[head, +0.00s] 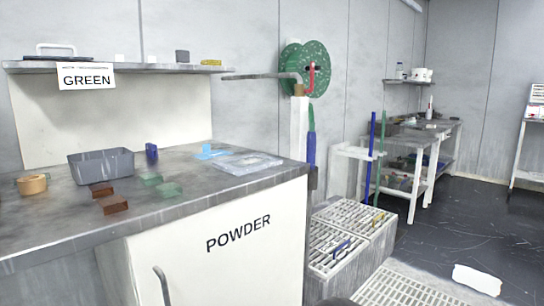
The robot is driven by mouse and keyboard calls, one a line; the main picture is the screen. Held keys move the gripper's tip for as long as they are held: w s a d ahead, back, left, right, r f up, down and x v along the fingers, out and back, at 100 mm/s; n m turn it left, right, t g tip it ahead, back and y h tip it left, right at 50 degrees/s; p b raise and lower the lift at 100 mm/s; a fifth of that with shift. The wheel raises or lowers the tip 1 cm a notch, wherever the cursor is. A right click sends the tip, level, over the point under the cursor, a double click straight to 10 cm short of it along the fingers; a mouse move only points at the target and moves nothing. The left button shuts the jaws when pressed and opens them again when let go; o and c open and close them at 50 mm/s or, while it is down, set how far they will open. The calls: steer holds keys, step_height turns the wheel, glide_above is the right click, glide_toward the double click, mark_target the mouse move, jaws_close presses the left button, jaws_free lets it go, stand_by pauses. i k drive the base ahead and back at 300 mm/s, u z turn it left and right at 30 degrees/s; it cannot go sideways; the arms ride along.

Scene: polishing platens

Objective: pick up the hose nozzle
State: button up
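I cannot tell for certain which thing is the hose nozzle. A green disc like a hose reel (291,64) with a red curved part (310,78) is on the back wall. Below it, a slim blue piece with a green upper end (311,148) stands or hangs upright beside a white post at the counter's right end. My gripper is not in view.
Slatted grates (333,240) lie right of the cabinet. A white crumpled item (477,280) lies on the dark floor, otherwise fairly open.

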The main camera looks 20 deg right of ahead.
mark_target(311, 144)
steer(key=i, duration=0.95)
steer(key=z, duration=0.4)
